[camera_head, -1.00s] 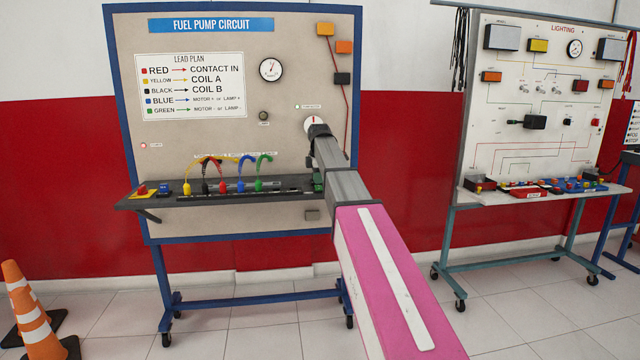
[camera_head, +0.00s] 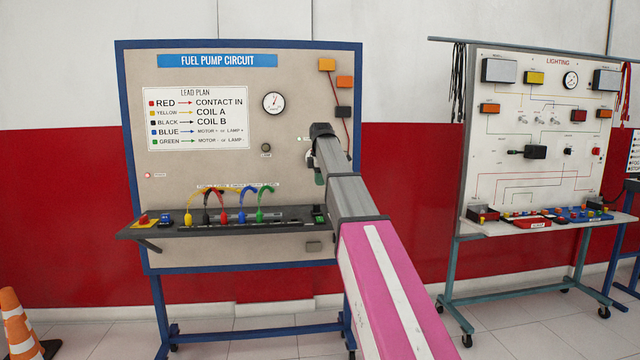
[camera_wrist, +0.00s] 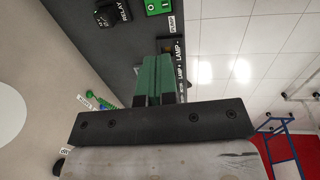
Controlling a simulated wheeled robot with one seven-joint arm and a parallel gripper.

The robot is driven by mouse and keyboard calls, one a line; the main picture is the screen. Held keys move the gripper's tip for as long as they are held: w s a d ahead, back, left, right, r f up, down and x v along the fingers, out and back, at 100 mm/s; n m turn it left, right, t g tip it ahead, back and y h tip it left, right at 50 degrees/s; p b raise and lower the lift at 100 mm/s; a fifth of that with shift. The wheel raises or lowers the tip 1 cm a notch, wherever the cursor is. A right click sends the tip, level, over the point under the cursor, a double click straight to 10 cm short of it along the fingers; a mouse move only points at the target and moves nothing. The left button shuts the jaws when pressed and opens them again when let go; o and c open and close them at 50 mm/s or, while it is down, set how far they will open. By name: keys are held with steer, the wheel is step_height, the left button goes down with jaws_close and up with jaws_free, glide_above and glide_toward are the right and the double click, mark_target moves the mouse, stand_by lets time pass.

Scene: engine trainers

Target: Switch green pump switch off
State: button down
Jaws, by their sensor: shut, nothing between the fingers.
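The green pump switch (camera_head: 320,214) sits at the right end of the grey shelf (camera_head: 160,232) on the fuel pump board. In the wrist view it is the green block (camera_wrist: 157,6) with white marks, at the top beside a PUMP label. My gripper (camera_wrist: 158,72) shows there as two green fingers closed together, with nothing between them. In the head view my gripper (camera_head: 319,178) points down in front of the board, above the switch and apart from it. My arm hides part of the board's right side.
Looped leads (camera_head: 240,190) stand on the shelf left of the switch. A black RELAY knob (camera_wrist: 108,14) is beside the switch in the wrist view. The lighting board (camera_head: 540,130) stands to the right, and a traffic cone (camera_head: 18,325) is on the floor at left.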

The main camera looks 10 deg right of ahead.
mark_target(318, 218)
steer(key=shift+w, duration=0.1)
steer(key=shift+w+a+r, duration=0.1)
steer(key=shift+w+a, duration=0.05)
steer(key=shift+w, duration=0.5)
steer(key=f, duration=0.4)
steer(key=w+f, duration=0.1)
steer(key=f, duration=0.4)
steer(key=w+f, duration=0.1)
steer(key=f, duration=0.4)
steer(key=shift+f, duration=0.15)
steer(key=shift+s, duration=0.2)
